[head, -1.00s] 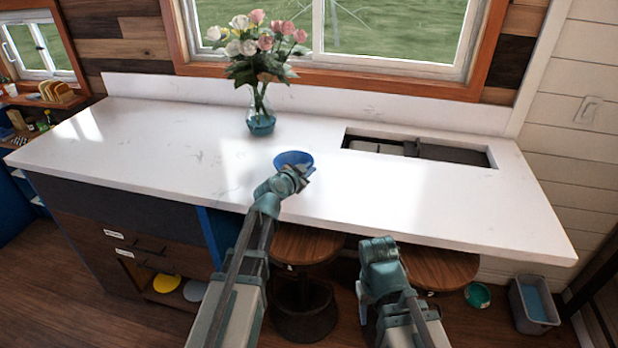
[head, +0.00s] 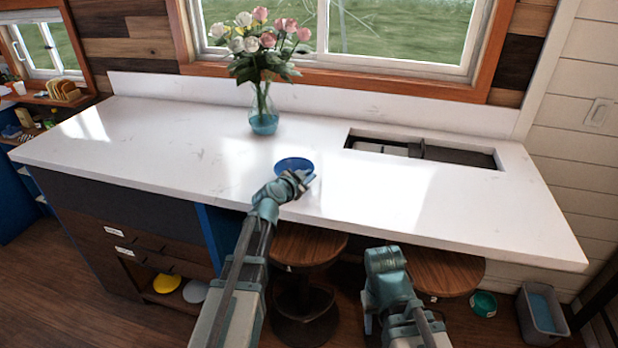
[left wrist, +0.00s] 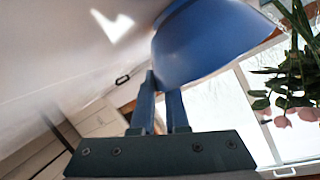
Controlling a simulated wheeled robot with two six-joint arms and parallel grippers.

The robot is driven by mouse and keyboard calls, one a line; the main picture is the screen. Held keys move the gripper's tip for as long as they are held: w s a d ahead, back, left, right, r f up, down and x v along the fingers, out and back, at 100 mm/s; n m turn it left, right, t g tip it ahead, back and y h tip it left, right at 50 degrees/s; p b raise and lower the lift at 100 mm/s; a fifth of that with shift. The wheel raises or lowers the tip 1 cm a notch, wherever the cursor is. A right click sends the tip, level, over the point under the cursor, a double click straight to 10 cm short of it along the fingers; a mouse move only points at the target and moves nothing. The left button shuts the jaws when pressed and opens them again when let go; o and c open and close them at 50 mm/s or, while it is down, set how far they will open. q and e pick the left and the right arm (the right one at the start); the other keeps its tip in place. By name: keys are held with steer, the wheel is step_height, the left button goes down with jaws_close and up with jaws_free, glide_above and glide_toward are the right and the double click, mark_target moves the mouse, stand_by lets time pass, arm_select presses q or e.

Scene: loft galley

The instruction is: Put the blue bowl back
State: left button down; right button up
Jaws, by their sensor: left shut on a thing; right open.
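The blue bowl (head: 295,165) is at the end of my left arm, over the front middle of the white counter. My left gripper (head: 297,181) is shut on it. In the left wrist view the bowl (left wrist: 205,42) shows large, with the two fingers (left wrist: 165,100) closed at its rim. I cannot tell for sure whether the bowl touches the counter. My right gripper (head: 384,260) is open and empty, low in front of the counter edge by the stools.
A vase of flowers (head: 263,122) stands behind the bowl on the counter (head: 150,150). A rectangular cutout (head: 420,150) lies to the right. Two stools (head: 305,245) are under the front edge. Below left, an open drawer shelf holds a yellow dish (head: 167,283) and a grey dish (head: 195,291).

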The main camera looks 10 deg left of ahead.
arm_select(q)
steer(key=c, duration=0.9)
jaws_free()
steer(key=shift+f, duration=0.1)
steer(key=shift+r+p, duration=0.25)
steer(key=shift+p, duration=0.05)
steer(key=p+v, duration=0.3)
steer(key=v, duration=0.9)
steer(key=shift+f, duration=0.1)
